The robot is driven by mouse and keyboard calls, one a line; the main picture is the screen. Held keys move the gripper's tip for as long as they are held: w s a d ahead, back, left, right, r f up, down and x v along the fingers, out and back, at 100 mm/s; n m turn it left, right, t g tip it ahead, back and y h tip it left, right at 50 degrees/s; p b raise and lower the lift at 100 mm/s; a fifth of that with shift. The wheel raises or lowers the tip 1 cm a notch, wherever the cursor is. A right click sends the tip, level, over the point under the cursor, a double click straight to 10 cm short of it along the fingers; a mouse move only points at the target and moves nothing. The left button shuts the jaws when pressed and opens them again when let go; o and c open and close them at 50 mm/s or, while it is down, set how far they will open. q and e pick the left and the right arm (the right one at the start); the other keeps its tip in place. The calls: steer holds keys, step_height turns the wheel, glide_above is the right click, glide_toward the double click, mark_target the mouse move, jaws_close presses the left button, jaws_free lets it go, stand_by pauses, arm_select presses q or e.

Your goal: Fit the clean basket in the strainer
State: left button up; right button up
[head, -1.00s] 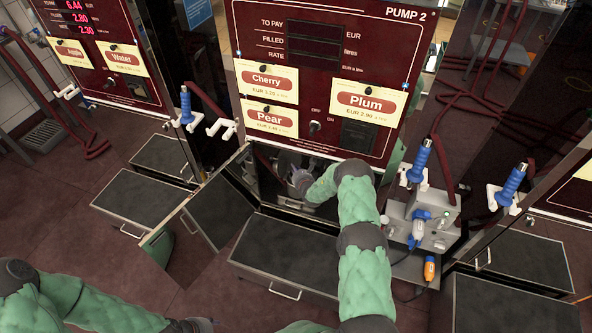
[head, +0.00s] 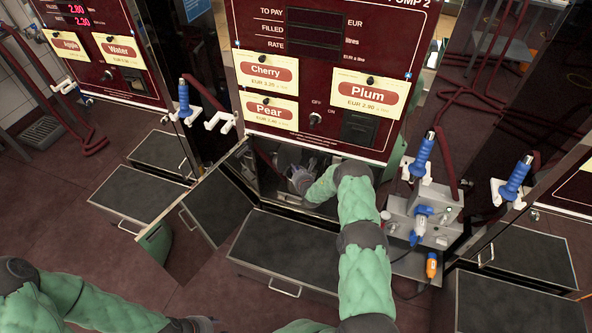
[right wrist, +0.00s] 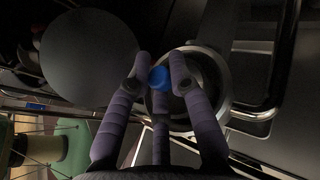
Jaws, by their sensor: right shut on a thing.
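My right gripper (right wrist: 160,82) is shut on a small blue knob (right wrist: 158,77), apparently the basket's handle. The rest of the basket is hidden behind the fingers. The knob shows over a round metal rim (right wrist: 222,72), apparently the strainer's; I cannot tell how deep the basket sits in it. A dark round disc (right wrist: 80,58), possibly the lid, is left of the rim. In the head view my right gripper (head: 297,180) is inside the open cabinet under Pump 2. My left arm comes in at the lower left; its dark end is at the bottom edge, its fingers unclear.
The cabinet door (head: 218,210) stands open on the left. A wide dark-topped drawer (head: 285,250) juts out below the opening. A grey metal unit (head: 425,218) with blue and orange connectors is at the right. A bent metal bar (right wrist: 262,112) runs right of the rim.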

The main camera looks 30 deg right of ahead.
steer(key=shift+f+b, duration=0.4)
steer(key=shift+f, duration=0.25)
steer(key=o, duration=0.9)
steer(key=shift+r, duration=0.1)
steer(key=shift+o, duration=0.2)
steer(key=shift+s, duration=0.1)
steer(key=shift+a+f, duration=0.15)
steer(key=shift+f, duration=0.05)
